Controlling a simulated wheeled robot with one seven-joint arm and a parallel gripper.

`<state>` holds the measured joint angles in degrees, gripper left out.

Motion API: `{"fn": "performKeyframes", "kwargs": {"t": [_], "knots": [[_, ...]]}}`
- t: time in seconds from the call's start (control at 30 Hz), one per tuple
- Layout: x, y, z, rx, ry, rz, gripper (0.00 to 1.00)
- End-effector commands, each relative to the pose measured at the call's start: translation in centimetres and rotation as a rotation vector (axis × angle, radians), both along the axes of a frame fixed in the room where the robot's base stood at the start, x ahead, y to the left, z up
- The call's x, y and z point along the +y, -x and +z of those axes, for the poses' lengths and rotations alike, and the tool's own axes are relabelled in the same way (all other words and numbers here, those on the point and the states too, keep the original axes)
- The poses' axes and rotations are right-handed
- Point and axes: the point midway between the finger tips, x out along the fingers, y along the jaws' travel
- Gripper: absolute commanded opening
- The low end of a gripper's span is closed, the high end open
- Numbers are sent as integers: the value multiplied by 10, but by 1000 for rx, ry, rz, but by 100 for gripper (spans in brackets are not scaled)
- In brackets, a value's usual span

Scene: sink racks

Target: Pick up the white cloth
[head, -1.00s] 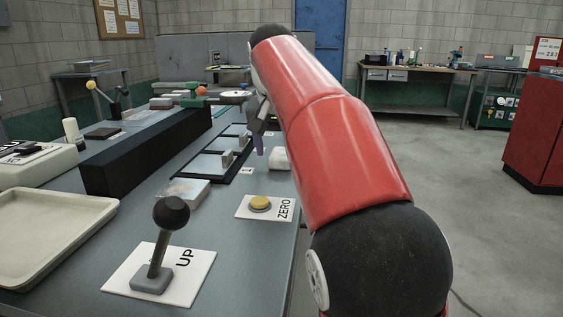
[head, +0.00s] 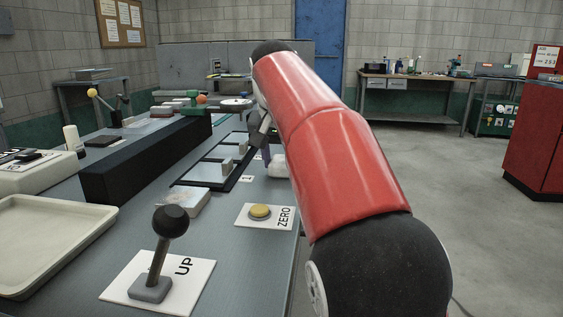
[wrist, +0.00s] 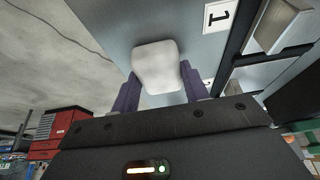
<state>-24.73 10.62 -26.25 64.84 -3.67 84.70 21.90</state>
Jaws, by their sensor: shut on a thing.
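The white cloth (wrist: 157,66) is a small, rounded, pale block shape. In the wrist view it sits between the two purple fingers of my gripper (wrist: 160,88), which is shut on it. In the head view the cloth (head: 277,168) shows near the right edge of the bench, partly hidden behind my red arm. One purple finger of my gripper (head: 266,153) shows right against it. I cannot tell whether the cloth touches the bench top.
A black frame with grey handles (head: 208,172) lies left of the cloth, by a card marked 1 (wrist: 218,15). Nearer are a yellow button on a ZERO card (head: 260,212), a lever on an UP card (head: 160,262) and a beige tray (head: 100,212). Open floor lies right of the bench.

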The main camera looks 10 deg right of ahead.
Motion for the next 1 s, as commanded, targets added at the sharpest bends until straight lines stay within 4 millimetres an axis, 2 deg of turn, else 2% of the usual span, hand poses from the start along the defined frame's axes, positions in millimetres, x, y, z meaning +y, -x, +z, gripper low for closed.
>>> {"fn": "performKeyframes", "kwargs": {"t": [0.17, 0.5, 0.73, 1.0], "knots": [[0, -1, 16, -2, 0, 0, 23], [0, -1, 80, -3, 2, -1, 23], [0, -1, 96, 0, 0, 0, 23], [0, 0, 99, 0, 0, 0, 23]]}}
